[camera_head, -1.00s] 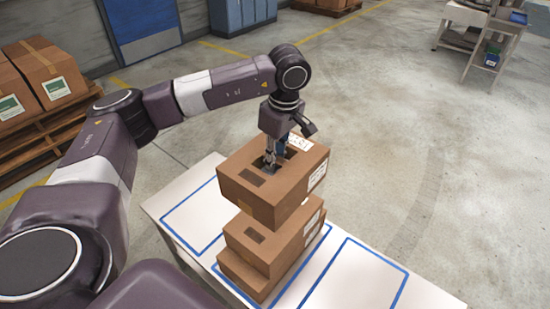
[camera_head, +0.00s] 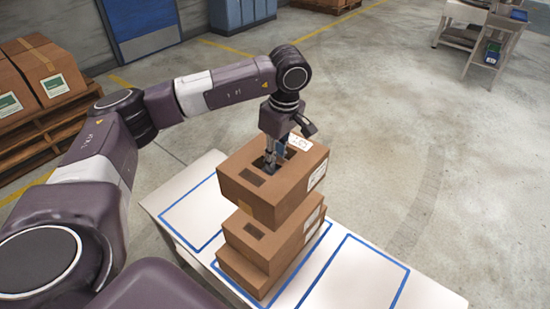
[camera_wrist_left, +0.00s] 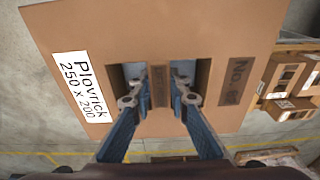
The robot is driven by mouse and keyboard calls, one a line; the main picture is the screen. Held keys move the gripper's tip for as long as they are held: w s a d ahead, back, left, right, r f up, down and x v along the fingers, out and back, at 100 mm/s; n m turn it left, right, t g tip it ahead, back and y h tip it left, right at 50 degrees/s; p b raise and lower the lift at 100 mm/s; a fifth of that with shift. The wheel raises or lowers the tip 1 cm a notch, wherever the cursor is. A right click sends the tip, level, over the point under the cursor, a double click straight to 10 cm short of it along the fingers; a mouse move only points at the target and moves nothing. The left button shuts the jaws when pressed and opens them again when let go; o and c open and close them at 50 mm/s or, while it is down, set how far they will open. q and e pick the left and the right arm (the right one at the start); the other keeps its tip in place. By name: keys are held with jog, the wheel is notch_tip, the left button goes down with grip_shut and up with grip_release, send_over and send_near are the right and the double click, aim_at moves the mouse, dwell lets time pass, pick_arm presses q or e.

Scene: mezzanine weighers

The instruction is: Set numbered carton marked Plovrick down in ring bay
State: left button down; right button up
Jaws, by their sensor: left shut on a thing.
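My left gripper (camera_head: 271,160) is shut on the top strip between two slots of the brown carton (camera_head: 260,207). In the left wrist view its fingers (camera_wrist_left: 158,95) go into the slots. A white label there reads Plovrick 250 x 200 on the carton (camera_wrist_left: 200,30); a dark patch bears "No" and a number I cannot read surely. The carton is level, over a stack of two cartons (camera_head: 260,243); I cannot tell whether it touches them. The stack stands in the middle blue-outlined bay of a white table (camera_head: 430,292). No ring marking is discernible. My right gripper is out of view.
A blue-outlined bay (camera_head: 358,277) right of the stack is empty, as is the visible part of the left bay (camera_head: 195,215). Cartons on a pallet (camera_head: 40,75) stand at the left. A shelved cart (camera_head: 485,35) stands far right. The floor between is clear.

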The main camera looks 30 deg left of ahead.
pick_arm(q)
jog(key=shift+f+b, duration=2.15)
jog(key=shift+f, duration=0.75)
jog(key=shift+f+b, duration=1.9)
jog(key=shift+f, duration=0.65)
jog(key=shift+f, duration=0.25)
jog(key=c, duration=1.8)
grip_release()
jog(key=shift+o, duration=0.2)
